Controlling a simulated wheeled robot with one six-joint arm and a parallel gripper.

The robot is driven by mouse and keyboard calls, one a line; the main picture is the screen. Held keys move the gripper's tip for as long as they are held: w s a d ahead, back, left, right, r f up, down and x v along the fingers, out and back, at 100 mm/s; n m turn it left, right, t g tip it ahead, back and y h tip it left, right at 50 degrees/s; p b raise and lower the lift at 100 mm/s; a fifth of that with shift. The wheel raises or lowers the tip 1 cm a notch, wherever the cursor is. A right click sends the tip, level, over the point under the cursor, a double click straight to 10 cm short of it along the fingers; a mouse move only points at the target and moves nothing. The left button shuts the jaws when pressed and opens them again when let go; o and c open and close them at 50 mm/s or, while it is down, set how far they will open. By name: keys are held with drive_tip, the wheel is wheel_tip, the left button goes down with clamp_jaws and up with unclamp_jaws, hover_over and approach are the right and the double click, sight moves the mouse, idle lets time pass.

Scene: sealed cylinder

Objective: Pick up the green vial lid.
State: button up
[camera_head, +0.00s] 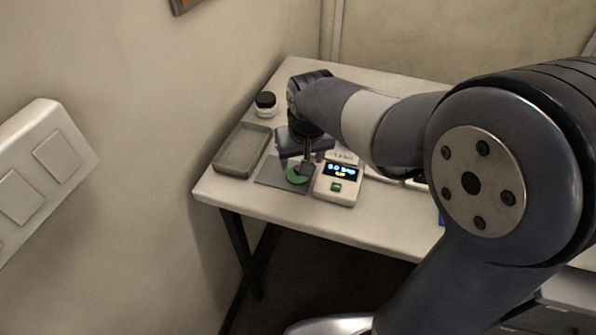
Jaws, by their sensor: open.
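The green vial lid (297,175) lies on a dark grey mat (270,176) near the front left of the table. It looks round and flat, and part of it is hidden behind my gripper's finger. My gripper (305,165) points down right over the lid, with its fingers apart. The frame does not show clearly whether the fingers touch the lid or stand around it.
A grey tray (228,170) lies left of the mat. A small device with a lit display (341,190) stands close on the right. A jar with a black lid (265,104) stands at the back left. My arm hides much of the table's right side.

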sight(293, 177)
drive_tip(key=shift+x, duration=3.05)
drive_tip(key=shift+w+a, duration=0.1)
drive_tip(key=shift+w, duration=0.05)
drive_tip(key=shift+c, duration=0.5)
drive_tip(key=c, duration=0.6)
